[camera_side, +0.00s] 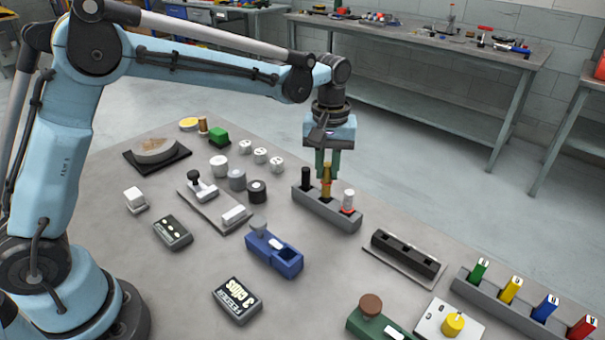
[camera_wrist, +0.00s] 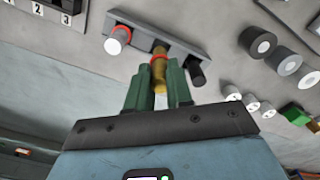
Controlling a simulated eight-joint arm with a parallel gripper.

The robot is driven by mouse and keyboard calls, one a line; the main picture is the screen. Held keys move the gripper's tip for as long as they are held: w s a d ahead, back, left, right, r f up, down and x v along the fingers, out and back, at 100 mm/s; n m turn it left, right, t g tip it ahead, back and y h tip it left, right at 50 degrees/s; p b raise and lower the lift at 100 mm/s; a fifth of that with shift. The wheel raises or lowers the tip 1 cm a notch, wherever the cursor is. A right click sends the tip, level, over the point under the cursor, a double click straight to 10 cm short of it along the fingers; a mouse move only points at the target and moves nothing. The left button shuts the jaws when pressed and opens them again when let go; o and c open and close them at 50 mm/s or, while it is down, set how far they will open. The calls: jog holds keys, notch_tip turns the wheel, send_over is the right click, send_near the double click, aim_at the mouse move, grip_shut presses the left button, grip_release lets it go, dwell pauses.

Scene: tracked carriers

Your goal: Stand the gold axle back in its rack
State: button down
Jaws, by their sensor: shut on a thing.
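The gold axle (camera_side: 326,188) stands upright at the middle place of the grey rack (camera_side: 318,209), between a black axle (camera_side: 306,179) and a white axle with a red band (camera_side: 348,202). My gripper (camera_side: 327,168) points down from above, with its green fingers shut on the axle's upper part. In the wrist view, the gold axle (camera_wrist: 159,75) shows between the fingertips (camera_wrist: 158,90), with a red band near its far end by the rack (camera_wrist: 190,46). I cannot tell how deep its lower end sits in the rack.
Several white and dark cylinders (camera_side: 237,180) stand to the left. A long grey holder (camera_side: 510,307) with coloured pieces is at the right edge.

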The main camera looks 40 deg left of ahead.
aim_at(325, 196)
jog(key=shift+f, duration=1.9)
dwell(1.5)
jog(key=shift+c, duration=2.3)
grip_release()
jog(key=shift+r, duration=0.1)
jog(key=shift+r, duration=3.45)
